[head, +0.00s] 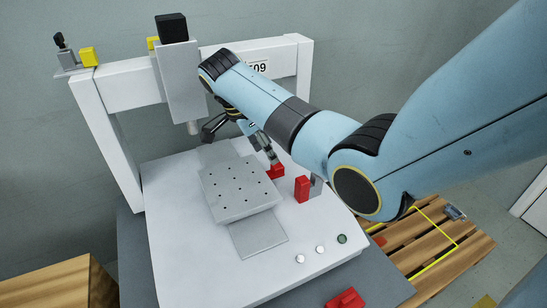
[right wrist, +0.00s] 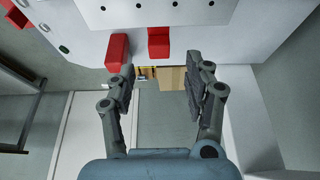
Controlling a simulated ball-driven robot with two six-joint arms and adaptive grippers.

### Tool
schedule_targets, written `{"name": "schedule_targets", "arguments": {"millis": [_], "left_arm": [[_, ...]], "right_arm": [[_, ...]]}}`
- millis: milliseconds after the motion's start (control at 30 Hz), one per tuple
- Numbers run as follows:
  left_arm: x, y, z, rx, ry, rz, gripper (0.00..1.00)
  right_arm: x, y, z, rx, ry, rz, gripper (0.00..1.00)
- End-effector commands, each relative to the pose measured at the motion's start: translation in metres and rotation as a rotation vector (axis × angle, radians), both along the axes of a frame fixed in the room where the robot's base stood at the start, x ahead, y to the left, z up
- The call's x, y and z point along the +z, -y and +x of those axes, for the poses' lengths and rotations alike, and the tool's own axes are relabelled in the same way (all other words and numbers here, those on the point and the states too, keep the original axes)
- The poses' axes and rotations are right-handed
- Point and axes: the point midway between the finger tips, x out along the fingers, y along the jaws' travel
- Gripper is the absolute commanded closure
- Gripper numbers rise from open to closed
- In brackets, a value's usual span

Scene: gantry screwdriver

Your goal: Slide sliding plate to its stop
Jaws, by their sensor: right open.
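The sliding plate (head: 240,192) is a grey square plate with several small holes. It lies flat on a grey rail strip (head: 258,236) on the white machine base. In the right wrist view the plate's holed edge (right wrist: 165,12) shows at the top. My right gripper (head: 262,148) is beside the plate's far right side in the head view, partly hidden by its own arm. In the right wrist view (right wrist: 161,82) its fingers are spread with nothing between them. Whether it touches the plate cannot be told. My left gripper is not in view.
Two red blocks, one (head: 302,188) nearer and one (head: 277,171) farther, stand right of the plate, close to my right gripper. The white gantry (head: 112,140) with its grey spindle head (head: 180,85) stands behind. Buttons (head: 320,249) sit front right. A wooden pallet (head: 440,240) is at right.

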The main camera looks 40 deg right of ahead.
Motion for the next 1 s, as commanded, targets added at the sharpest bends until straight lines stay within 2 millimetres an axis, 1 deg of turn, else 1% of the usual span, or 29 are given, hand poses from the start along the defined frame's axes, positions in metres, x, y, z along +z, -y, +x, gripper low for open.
{"name": "schedule_targets", "arguments": {"millis": [33,100,200,300,467,567,700,1000], "left_arm": [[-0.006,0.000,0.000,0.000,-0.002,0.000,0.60],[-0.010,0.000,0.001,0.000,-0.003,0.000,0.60],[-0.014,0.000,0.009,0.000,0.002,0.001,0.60],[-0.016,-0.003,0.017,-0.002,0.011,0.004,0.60],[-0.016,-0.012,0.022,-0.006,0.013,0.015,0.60],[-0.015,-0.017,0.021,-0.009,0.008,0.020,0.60],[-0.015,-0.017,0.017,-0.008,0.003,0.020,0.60],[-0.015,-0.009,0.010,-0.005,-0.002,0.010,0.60]], "right_arm": [[-0.015,0.005,-0.003,-0.001,-0.005,0.000,0.48],[-0.027,0.009,-0.004,0.000,-0.005,-0.001,0.48],[-0.042,0.015,-0.006,-0.001,-0.004,-0.001,0.48],[-0.052,0.019,-0.008,0.000,-0.003,0.000,0.48],[-0.058,0.022,-0.008,0.000,-0.001,0.000,0.48],[-0.058,0.022,-0.008,0.000,-0.001,0.000,0.48],[-0.058,0.022,-0.008,0.000,-0.001,0.000,0.48],[-0.058,0.022,-0.008,0.001,-0.001,0.000,0.87]]}}
